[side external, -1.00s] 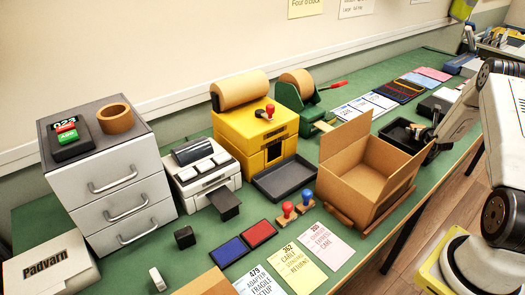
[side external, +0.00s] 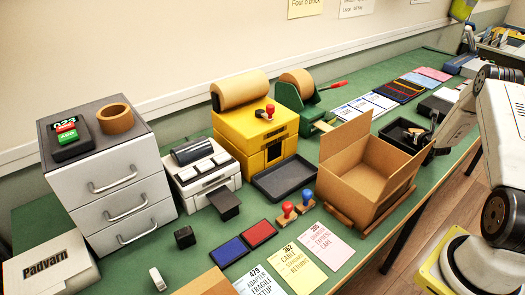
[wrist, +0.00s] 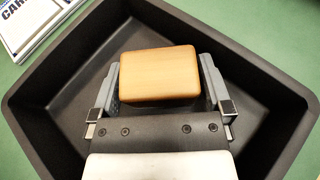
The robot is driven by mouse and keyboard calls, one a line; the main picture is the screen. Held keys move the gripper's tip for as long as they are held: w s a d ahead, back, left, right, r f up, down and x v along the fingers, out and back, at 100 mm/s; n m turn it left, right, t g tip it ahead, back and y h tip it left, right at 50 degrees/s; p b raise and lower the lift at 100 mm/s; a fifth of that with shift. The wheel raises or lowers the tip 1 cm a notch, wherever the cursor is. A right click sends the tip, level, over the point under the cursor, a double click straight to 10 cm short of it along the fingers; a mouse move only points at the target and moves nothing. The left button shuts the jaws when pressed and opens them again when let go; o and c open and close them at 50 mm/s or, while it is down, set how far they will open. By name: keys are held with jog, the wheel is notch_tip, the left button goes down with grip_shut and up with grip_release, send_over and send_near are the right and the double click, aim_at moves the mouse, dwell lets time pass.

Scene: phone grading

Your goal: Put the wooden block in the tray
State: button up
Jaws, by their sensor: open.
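The wooden block (wrist: 158,73), light brown with rounded edges, lies within the black tray (wrist: 60,68) in the wrist view. My gripper (wrist: 160,85) is open, with one finger on each side of the block and a narrow gap visible at each side. Whether the block rests fully on the tray floor is hard to tell from above. In the side external view the black tray (side external: 393,134) stands behind the open cardboard box, with my gripper over its right side. The block is too small there to make out clearly.
The open cardboard box (side external: 362,165) stands just in front of the tray. Printed cards (side external: 366,108) lie to the tray's left, and one shows in the wrist view's corner (wrist: 35,22). A yellow machine (side external: 255,137) and a white drawer unit (side external: 115,185) stand farther left.

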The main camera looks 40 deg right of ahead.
jog(key=shift+s+r, duration=0.1)
jog(key=shift+r, duration=0.1)
jog(key=shift+v, duration=0.85)
jog(key=r, duration=0.6)
jog(key=shift+s+a+r, duration=0.1)
jog(key=shift+s+a, duration=0.25)
jog(key=shift+a, duration=0.05)
jog(key=shift+r, duration=0.6)
jog(key=shift+r, duration=0.15)
